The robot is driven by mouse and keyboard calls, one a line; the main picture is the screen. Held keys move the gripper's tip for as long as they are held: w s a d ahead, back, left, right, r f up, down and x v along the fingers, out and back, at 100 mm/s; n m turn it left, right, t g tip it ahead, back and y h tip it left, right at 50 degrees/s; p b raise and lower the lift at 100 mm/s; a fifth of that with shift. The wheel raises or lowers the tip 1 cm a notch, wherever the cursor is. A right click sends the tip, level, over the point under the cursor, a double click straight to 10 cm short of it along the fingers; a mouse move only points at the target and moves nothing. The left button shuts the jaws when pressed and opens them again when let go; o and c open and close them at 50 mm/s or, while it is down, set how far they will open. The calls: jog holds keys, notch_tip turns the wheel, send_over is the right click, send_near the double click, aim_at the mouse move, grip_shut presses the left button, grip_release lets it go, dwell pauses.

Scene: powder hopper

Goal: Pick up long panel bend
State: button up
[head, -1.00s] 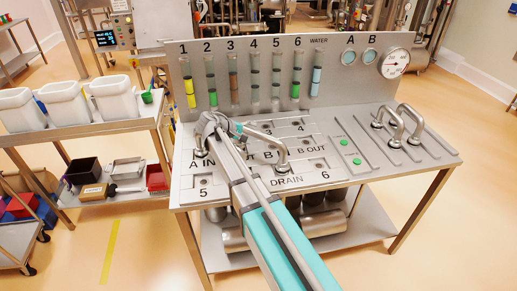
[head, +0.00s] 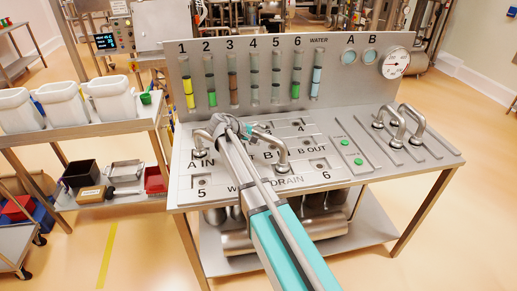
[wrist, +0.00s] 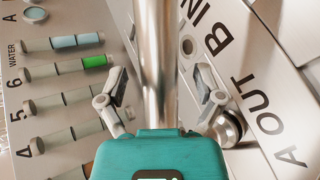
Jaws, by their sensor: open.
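The long panel bend (head: 268,138) is a shiny steel pipe on the valve panel, with one end near the A IN label and the other near DRAIN. My arm hides its middle. My gripper (head: 233,126) is over the bend's top in the head view. In the wrist view the bend's pipe (wrist: 155,65) runs upright through the picture, between the two spread fingers of my gripper (wrist: 162,95). The fingers are open, with gaps on both sides of the pipe. I cannot tell the pipe's exact depth between them.
Several more steel bends (head: 412,122) stand on slotted plates at the panel's right. A backboard (head: 335,110) with colored tubes and a gauge (head: 396,63) rises behind. A side table (head: 95,131) with white bins stands left. Floor is clear at right.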

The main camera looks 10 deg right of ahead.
jog(key=shift+c, duration=0.2)
grip_shut()
dwell(0.3)
jog(key=shift+r, duration=0.2)
notch_tip(320, 180, up, 10)
jog(key=p, duration=1)
jog(key=shift+f, duration=0.2)
dwell(0.6)
